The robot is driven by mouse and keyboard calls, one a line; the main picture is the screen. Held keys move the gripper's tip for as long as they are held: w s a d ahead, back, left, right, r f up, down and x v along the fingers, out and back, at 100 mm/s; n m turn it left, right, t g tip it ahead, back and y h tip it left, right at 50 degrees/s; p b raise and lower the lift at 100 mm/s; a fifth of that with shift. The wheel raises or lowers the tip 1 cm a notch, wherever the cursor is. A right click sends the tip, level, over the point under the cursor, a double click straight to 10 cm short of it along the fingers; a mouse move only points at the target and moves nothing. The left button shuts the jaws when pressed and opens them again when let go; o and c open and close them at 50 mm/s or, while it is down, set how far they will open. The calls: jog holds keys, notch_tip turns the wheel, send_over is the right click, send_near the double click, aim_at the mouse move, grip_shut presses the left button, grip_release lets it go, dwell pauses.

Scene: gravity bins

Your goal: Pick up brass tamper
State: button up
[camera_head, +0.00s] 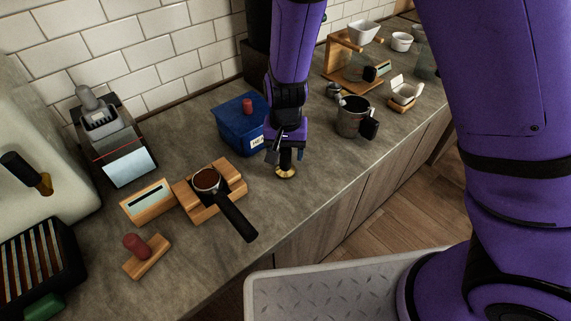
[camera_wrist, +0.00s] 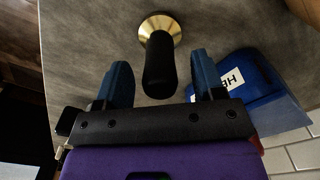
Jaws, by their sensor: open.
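The brass tamper (camera_head: 286,172) stands upright on the grey counter, with a round brass base and a black handle. It also shows in the wrist view, base (camera_wrist: 160,24) at the top and black handle (camera_wrist: 160,65) below it. My gripper (camera_head: 287,155) is directly over the tamper, pointing down. In the wrist view my gripper (camera_wrist: 163,80) is open, with one blue finger on each side of the black handle and a gap on both sides. In the head view my gripper hides most of the handle.
A blue bin (camera_head: 233,129) with a white label stands close behind my gripper, left of it. A portafilter (camera_head: 208,181) rests on a wooden stand (camera_head: 186,200) to the left. A steel pitcher (camera_head: 350,118) stands to the right. The counter's front edge is near the tamper.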

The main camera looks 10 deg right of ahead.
jog(key=shift+f, duration=1.1)
grip_shut()
jog(key=shift+r, duration=0.6)
jog(key=r, duration=0.1)
jog(key=s+r, duration=0.1)
jog(key=shift+a+r, duration=0.15)
jog(key=shift+r, duration=0.15)
jog(key=s+a+r, duration=0.1)
jog(key=s+a, duration=0.2)
jog(key=s, duration=1.1)
jog(key=shift+s, duration=0.3)
jog(key=shift+a+r, duration=0.1)
